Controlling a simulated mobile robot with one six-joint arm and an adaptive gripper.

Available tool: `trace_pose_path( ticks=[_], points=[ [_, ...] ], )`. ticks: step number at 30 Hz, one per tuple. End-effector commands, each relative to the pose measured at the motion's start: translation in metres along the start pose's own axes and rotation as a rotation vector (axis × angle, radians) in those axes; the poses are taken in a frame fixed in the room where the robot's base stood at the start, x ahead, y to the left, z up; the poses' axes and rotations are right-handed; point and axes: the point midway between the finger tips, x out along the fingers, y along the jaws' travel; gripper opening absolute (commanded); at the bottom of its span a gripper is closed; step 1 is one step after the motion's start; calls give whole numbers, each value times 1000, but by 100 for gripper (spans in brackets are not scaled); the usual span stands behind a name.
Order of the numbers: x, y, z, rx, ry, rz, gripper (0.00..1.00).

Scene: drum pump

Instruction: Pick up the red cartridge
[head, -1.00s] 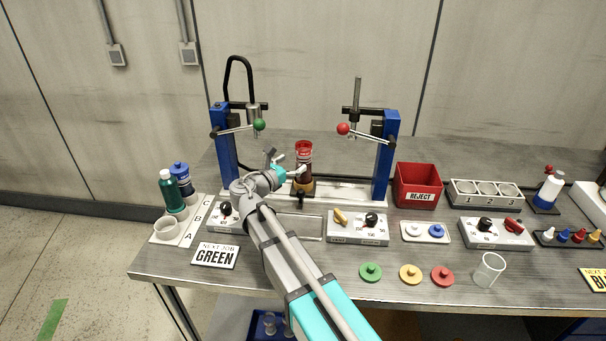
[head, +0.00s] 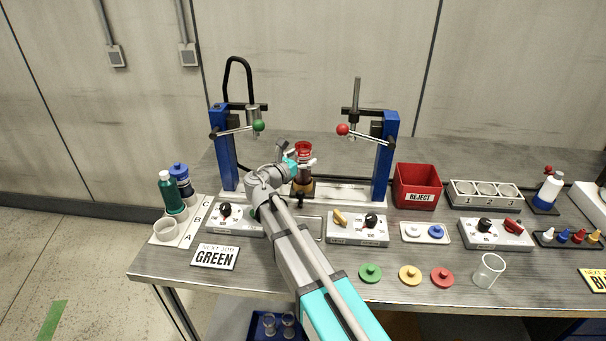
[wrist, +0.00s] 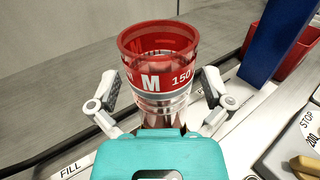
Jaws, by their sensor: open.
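The red cartridge (wrist: 158,75) stands upright in the wrist view, a clear cylinder with a red rim and a red band marked "M" and "150". In the head view the red cartridge (head: 304,150) stands in a holder (head: 303,188) between the two blue posts, partly hidden by my arm. My gripper (wrist: 160,95) is open, with one finger on each side of the cartridge. A small gap shows on both sides. The gripper (head: 300,162) also shows in the head view, at the cartridge.
Blue posts (head: 385,155) with levers flank the cartridge. A red reject bin (head: 417,187) stands to the right. Control boxes (head: 357,229) sit in front, with green, yellow and red caps (head: 442,276) nearer the edge. Green and blue bottles (head: 171,193) stand on the left.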

Motion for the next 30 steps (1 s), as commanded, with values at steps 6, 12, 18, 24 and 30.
trace_pose_path(
  ticks=[6, 12, 18, 24, 30],
  points=[
    [0, 0, 0, 0, 0, 0, 100],
    [0, 0, 0, 0, 0, 0, 100],
    [0, 0, 0, 0, 0, 0, 78],
    [0, 0, 0, 0, 0, 0, 41],
    [0, 0, 0, 0, -1, 0, 6]
  ],
)
